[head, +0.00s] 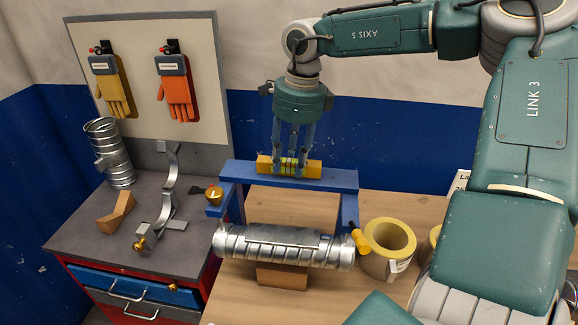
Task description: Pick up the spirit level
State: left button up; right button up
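The spirit level (312,169) is a yellow bar with a greenish vial near its middle. It lies lengthwise along the top beam of a blue frame (341,180). My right gripper (289,165) points straight down at the middle of the level. Its slim blue-grey fingers reach down to the level and overlap it in the picture. Both ends of the level stick out past the fingers. I cannot tell whether the fingers press on it or only stand around it. My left gripper is not in view.
A ribbed spiral duct (283,247) lies across the wooden bench in front of the frame. A yellow-rimmed roll (388,245) stands at right. A grey cabinet (90,238) at left holds a duct fitting (108,153) and clamps. Gloves (177,88) hang on a board behind.

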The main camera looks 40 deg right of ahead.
jog(key=c, duration=0.5)
jog(key=shift+r, duration=0.1)
